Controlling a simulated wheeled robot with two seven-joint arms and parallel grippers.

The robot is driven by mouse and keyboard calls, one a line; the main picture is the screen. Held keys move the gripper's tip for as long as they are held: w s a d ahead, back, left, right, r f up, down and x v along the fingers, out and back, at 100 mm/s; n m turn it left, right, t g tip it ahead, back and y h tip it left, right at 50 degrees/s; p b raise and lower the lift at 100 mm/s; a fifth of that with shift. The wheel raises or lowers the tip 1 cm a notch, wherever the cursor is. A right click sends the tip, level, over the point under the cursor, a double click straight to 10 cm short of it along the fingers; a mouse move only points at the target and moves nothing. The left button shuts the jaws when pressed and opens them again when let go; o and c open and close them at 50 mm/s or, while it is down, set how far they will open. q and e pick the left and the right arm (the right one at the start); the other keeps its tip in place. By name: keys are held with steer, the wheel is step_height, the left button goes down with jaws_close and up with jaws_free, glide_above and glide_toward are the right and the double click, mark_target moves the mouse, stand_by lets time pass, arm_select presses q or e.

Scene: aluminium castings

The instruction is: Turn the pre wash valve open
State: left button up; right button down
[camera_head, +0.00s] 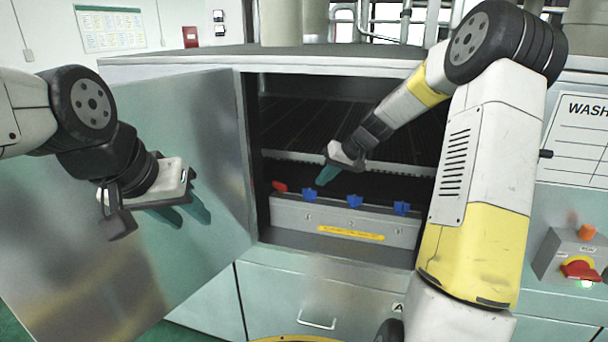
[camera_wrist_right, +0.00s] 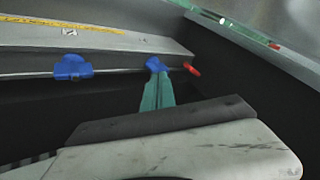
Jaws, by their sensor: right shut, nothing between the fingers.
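A row of valve handles sits on a grey manifold (camera_head: 290,213) inside the open cabinet. A red handle (camera_head: 280,187) is at the left end, then come blue handles (camera_head: 309,195), (camera_head: 354,202) and (camera_head: 401,208). I cannot read which one is the pre wash valve. My right gripper (camera_head: 325,178) is shut and empty, its teal fingers pointing down near the leftmost blue handle. In the right wrist view the fingertips (camera_wrist_right: 156,78) are right by that blue handle (camera_wrist_right: 154,64); contact is unclear. My left gripper (camera_head: 188,216) is open and empty before the cabinet door.
The metal cabinet door (camera_head: 200,130) stands swung open to the left. The cabinet's top edge and side frame (camera_head: 247,160) bound the opening around my right arm. A control box (camera_head: 572,257) with a red knob is at the right.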

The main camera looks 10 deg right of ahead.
steer(key=c, duration=1.8)
jaws_free()
steer(key=shift+s+d, duration=0.2)
steer(key=shift+d, duration=0.1)
steer(key=shift+c, duration=0.2)
steer(key=o, duration=0.3)
steer(key=shift+s+d+f+h, duration=0.1)
steer(key=shift+d+f+h, duration=0.1)
steer(key=shift+d+h, duration=0.1)
steer(key=shift+o, duration=0.3)
steer(key=d+h, duration=0.1)
steer(key=w+d+t+h, duration=0.1)
steer(key=d, duration=0.1)
steer(key=d+t+h, duration=0.1)
steer(key=d, duration=0.1)
steer(key=shift+w+h, duration=0.25)
steer(key=shift+h, duration=0.15)
step_height(320, 180, up, 3)
steer(key=w+n+t, duration=0.1)
steer(key=t, duration=0.2)
steer(key=n+y, duration=0.7)
steer(key=y, duration=0.1)
glide_toward(281, 183)
steer(key=x, duration=0.3)
steer(key=shift+y, duration=0.3)
steer(key=x, duration=0.7)
steer(key=shift+w+a+f, duration=0.2)
steer(key=shift+w+f, duration=0.05)
